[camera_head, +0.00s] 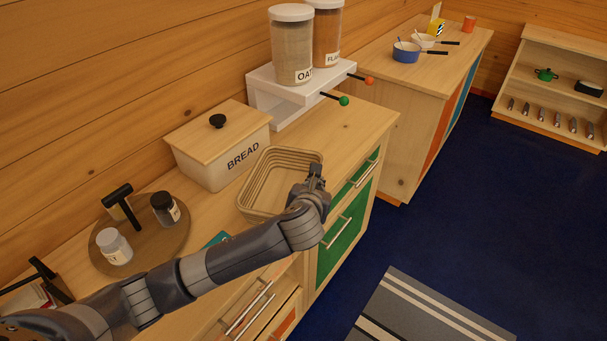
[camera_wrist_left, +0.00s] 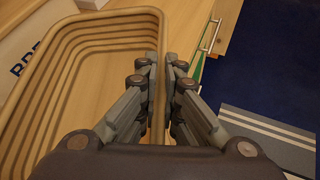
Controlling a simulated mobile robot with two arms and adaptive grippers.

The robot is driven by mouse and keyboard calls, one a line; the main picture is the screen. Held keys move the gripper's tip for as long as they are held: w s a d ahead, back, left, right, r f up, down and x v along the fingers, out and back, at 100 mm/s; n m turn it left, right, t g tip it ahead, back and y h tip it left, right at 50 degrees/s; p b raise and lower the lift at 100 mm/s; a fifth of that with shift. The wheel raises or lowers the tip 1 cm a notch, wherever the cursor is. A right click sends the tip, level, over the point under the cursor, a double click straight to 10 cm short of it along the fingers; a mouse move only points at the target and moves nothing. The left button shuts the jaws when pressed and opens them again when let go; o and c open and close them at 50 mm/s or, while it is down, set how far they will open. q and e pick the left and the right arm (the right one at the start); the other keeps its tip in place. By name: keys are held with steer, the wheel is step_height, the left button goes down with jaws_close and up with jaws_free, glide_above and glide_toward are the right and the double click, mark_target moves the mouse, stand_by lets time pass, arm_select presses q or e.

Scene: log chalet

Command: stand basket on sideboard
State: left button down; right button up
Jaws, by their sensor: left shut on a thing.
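The basket (camera_head: 254,193) is a tan, ribbed, rectangular tray with rounded corners and looks empty. It is upright over the wooden sideboard top (camera_head: 355,124), in front of the bread box. I cannot tell for sure whether its base touches the top. My left gripper (camera_head: 316,176) is at the basket's right-hand wall. In the left wrist view the fingers (camera_wrist_left: 162,68) are shut on the basket's rim (camera_wrist_left: 82,22), one on each side. My right gripper is not in view.
The bread box (camera_head: 205,165) stands right behind the basket. A white riser (camera_head: 288,106) holds two jars. A round wooden board (camera_head: 142,262) with small jars is to the left. Free sideboard top lies right of the basket. A striped rug (camera_head: 425,312) is on the blue floor.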

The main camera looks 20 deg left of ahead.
mark_target(283, 189)
arm_select(q)
steer(key=w+a, duration=0.1)
steer(key=w, duration=0.1)
steer(key=w+a, duration=0.1)
steer(key=w, duration=0.1)
steer(key=w+a, duration=0.1)
steer(key=w, duration=0.1)
steer(key=shift+w+a+f+p, duration=0.15)
steer(key=shift+w+f+p, duration=0.05)
steer(key=shift+w+p, duration=0.2)
steer(key=shift+w+a, duration=0.1)
steer(key=shift+w, duration=0.15)
steer(key=shift+w+a+f, duration=0.1)
steer(key=shift+f, duration=0.05)
step_height(283, 189, down, 3)
steer(key=shift+f+p, duration=0.2)
steer(key=shift+p, duration=0.1)
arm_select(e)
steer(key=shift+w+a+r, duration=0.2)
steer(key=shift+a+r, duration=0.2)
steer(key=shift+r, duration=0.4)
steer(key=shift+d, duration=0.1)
arm_select(q)
steer(key=c, duration=1.9)
jaws_free()
steer(key=shift+o, duration=0.5)
